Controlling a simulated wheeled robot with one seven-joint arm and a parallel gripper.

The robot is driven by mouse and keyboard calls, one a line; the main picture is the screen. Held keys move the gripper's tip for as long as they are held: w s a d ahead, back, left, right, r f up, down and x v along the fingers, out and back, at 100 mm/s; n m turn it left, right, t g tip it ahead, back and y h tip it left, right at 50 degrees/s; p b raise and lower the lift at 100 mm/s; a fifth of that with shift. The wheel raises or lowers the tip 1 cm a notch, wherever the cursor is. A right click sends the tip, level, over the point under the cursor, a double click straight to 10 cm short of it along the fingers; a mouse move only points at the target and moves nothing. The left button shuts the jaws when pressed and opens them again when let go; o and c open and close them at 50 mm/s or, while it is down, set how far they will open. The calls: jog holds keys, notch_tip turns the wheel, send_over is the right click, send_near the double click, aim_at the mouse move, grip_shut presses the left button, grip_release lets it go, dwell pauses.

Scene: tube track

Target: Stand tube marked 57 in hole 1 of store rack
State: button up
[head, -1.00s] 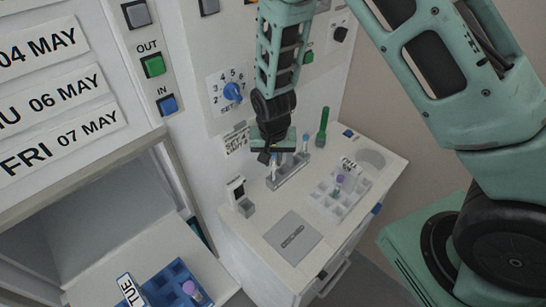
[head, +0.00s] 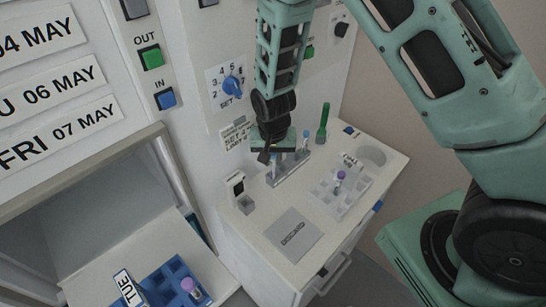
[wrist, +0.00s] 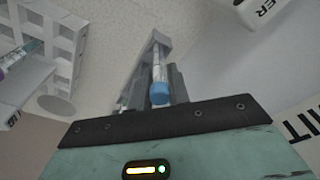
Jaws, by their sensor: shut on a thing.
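My gripper (head: 272,152) points down over the grey slotted stand (head: 290,170) on the white bench. In the wrist view my gripper (wrist: 153,85) is shut on a blue-capped tube (wrist: 158,94). That tube's lower end is at or close to the stand; I cannot tell whether it is still seated. Another blue-capped tube (head: 306,139) stands at the stand's far end. A white rack (head: 325,200) with a purple-capped tube (head: 341,175) is to the right. A blue rack (head: 150,285) labelled TUE holds a purple-capped tube (head: 190,285). No number 57 is legible, nor which rack is the store.
A green upright object (head: 323,122) stands behind the stand. A wall panel with a blue knob (head: 232,86) rises close behind my gripper.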

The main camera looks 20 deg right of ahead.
jog(key=o, duration=0.9)
jog(key=shift+r, duration=0.1)
notch_tip(320, 180, up, 17)
jog(key=s+b, duration=0.2)
jog(key=b, duration=0.1)
jog(key=shift+a, duration=0.4)
dwell(0.4)
